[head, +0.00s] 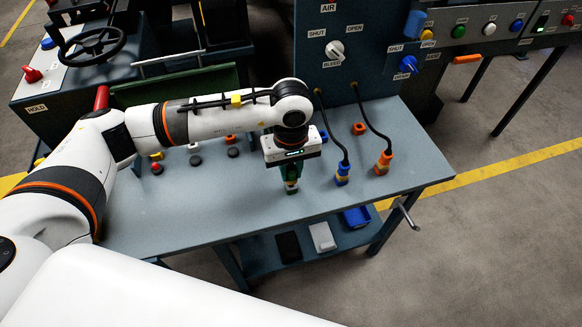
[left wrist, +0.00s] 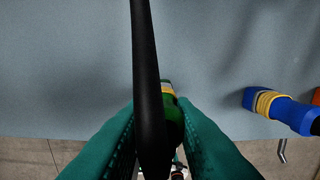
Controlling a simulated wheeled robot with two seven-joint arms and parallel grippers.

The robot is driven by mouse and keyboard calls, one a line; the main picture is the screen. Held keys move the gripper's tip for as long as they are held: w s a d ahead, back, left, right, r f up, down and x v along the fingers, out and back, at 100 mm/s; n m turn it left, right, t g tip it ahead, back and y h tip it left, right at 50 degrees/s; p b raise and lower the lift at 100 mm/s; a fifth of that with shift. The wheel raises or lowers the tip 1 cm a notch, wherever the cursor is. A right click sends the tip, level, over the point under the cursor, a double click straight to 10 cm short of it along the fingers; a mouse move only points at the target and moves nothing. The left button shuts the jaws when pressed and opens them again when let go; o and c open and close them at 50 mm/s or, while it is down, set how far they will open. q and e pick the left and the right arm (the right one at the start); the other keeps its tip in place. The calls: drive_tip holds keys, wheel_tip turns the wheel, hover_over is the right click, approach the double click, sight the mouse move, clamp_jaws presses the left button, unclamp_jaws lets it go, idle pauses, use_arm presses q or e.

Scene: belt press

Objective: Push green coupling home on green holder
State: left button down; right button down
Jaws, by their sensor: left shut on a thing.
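My left gripper (head: 291,174) points down at the front middle of the bench. Its teal fingers, seen close up in the left wrist view (left wrist: 160,140), are shut on the green coupling (left wrist: 173,125), which has a black hose running up from it across the picture. A yellow band (left wrist: 167,88) shows just past the coupling, with a bit of green beyond it, apparently the green holder (head: 291,189). The coupling is in line with the holder; I cannot tell how far it is seated. My right gripper is not in view.
To the right stand a blue coupling (head: 342,170) and an orange coupling (head: 384,159), each with a yellow band and a black hose to the blue panel (head: 350,75). The bench front (head: 215,220) is clear.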

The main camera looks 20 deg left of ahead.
sight(288, 178)
use_arm(q)
drive_tip(key=shift+f+b, duration=0.75)
drive_tip(key=shift+a+f+b, duration=0.2)
drive_tip(key=shift+f+b, duration=0.2)
drive_tip(key=shift+s+a+f, duration=0.1)
drive_tip(key=shift+s+f, duration=0.05)
drive_tip(key=shift+f, duration=0.15)
drive_tip(key=shift+b, duration=0.3)
drive_tip(key=c, duration=1.1)
unclamp_jaws()
drive_tip(key=shift+a+f, duration=0.1)
drive_tip(key=shift+a, duration=0.05)
